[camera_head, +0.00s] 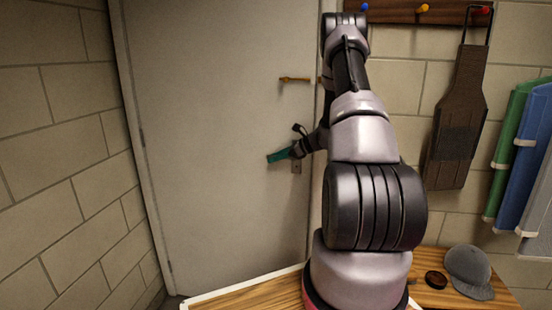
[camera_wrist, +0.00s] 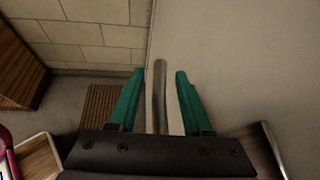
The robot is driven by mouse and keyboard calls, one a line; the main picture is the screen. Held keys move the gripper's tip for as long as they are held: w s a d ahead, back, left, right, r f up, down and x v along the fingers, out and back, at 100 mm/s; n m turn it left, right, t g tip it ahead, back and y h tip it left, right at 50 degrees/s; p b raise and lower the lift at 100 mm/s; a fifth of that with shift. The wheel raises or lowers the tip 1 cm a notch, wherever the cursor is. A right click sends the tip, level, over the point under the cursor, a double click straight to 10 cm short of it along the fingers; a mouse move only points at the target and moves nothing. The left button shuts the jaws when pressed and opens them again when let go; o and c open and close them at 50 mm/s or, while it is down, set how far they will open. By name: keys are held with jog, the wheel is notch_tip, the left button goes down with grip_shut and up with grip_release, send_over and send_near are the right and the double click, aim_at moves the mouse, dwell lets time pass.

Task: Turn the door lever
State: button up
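The pale door (camera_head: 215,110) fills the left middle of the head view and looks closed. In the wrist view my gripper (camera_wrist: 160,74) is open. A slim metal bar that looks like the door lever (camera_wrist: 159,95) lies lengthwise between its fingers, with gaps visible on both sides. The door's pale surface (camera_wrist: 240,60) is on the right there.
On the right are a wall rack (camera_head: 400,12), a hanging brown board (camera_head: 458,120), hanging cloths (camera_head: 525,150) and a wooden bench top (camera_head: 435,297) with a grey cap (camera_head: 469,270). A block wall (camera_head: 60,150) is at left.

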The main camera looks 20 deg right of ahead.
jog(key=v, duration=1)
jog(key=shift+s+d+r, duration=0.2)
jog(key=shift+s+d, duration=0.05)
jog(key=s+a+r+n+g+h, duration=0.1)
jog(key=s+a+r+n+g, duration=0.1)
jog(key=s+a+r+n, duration=0.55)
jog(key=s+a+r+n+g+h, duration=0.1)
jog(key=s+a+r+n+g, duration=0.2)
jog(key=a+r, duration=0.7)
jog(key=s+a+r+n+t+h, duration=0.2)
jog(key=s+a+r+n, duration=0.1)
jog(key=s, duration=0.7)
jog(key=s+a+r+n+t+h, duration=0.1)
jog(key=s+a+r+n+h, duration=0.2)
jog(key=s, duration=0.8)
jog(key=r+n, duration=0.2)
jog(key=n, duration=0.2)
jog(key=shift+n+t, duration=0.35)
jog(key=shift+t, duration=0.05)
